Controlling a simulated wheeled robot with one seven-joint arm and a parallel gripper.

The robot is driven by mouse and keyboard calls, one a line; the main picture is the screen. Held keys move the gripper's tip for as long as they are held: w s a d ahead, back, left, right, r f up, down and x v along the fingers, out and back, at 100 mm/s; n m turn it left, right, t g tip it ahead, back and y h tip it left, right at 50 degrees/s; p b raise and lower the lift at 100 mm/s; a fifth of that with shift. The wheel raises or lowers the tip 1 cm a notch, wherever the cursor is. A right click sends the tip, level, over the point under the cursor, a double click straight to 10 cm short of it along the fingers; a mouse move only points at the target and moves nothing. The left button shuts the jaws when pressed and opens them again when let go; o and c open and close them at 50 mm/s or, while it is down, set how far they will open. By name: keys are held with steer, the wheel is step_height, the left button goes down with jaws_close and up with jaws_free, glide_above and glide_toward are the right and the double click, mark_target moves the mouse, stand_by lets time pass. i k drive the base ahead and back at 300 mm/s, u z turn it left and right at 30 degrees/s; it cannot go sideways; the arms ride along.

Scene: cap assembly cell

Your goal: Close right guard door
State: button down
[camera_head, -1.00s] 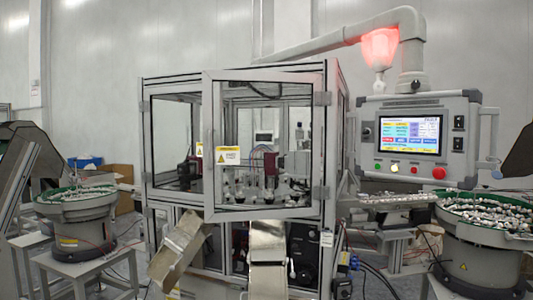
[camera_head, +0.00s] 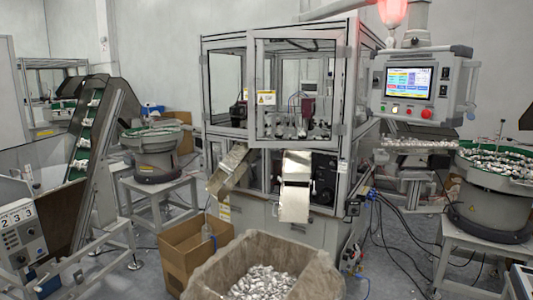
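The right guard door (camera_head: 252,91) is a grey metal-framed clear panel on the front of the assembly cell (camera_head: 228,136). My gripper and arm are not in view.
A bin of small metal parts (camera_head: 222,270) and a cardboard box (camera_head: 180,246) stand on the floor before the cell. Two chutes (camera_head: 296,200) jut out below the door. A control screen (camera_head: 409,83) and feeder bowl (camera_head: 490,200) are on the right.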

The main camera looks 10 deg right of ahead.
mark_target(265, 98)
steer(key=z, duration=0.7)
steer(key=i, duration=1.3)
steer(key=u, duration=0.85)
steer(key=i, duration=0.6)
steer(key=u, duration=0.7)
